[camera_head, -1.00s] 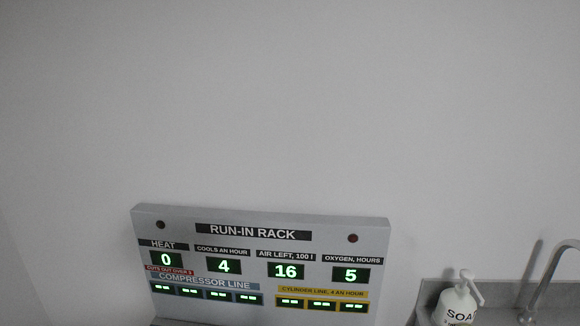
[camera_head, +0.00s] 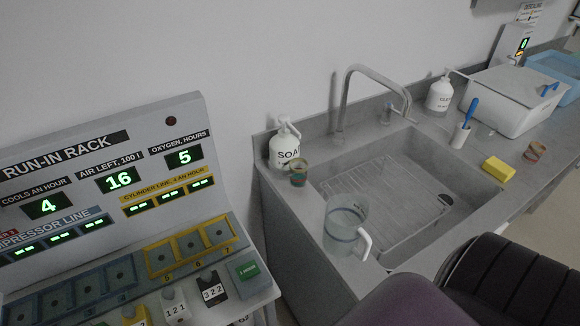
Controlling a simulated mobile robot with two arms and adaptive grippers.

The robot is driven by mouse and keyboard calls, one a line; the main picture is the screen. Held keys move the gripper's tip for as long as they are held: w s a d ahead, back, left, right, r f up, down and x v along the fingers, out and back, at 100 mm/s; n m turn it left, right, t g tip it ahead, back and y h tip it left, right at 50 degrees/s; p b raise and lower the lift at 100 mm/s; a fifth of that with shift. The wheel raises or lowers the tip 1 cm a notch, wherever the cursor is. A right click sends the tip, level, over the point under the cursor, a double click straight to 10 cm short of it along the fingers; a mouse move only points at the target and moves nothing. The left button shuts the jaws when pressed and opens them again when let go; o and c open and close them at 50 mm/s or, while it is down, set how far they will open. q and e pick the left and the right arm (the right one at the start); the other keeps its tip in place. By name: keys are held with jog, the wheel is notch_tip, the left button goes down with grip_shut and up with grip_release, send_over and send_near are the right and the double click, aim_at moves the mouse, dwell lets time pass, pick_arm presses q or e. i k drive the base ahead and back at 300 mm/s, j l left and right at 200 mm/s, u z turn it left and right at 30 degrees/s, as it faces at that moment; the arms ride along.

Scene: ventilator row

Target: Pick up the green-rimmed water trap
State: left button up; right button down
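A small cup-shaped water trap (camera_head: 299,174) stands on the counter beside the soap bottle, at the sink's left corner. Its rim looks green and its lower part brownish. A similar small cup (camera_head: 534,151) with a reddish-brown look stands on the counter right of the sink. Neither of my grippers shows in the head view.
A soap bottle (camera_head: 285,146), a clear jug (camera_head: 345,228) and a tap (camera_head: 345,100) stand around the sink (camera_head: 463,172). A yellow sponge (camera_head: 498,170) and white bin (camera_head: 512,98) are right. The run-in rack (camera_head: 185,100) stands left. Purple and black ribbed shapes block the lower right.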

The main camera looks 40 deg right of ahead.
aim_at(298, 167)
jog(key=z, duration=1.9)
jog(key=u, duration=0.5)
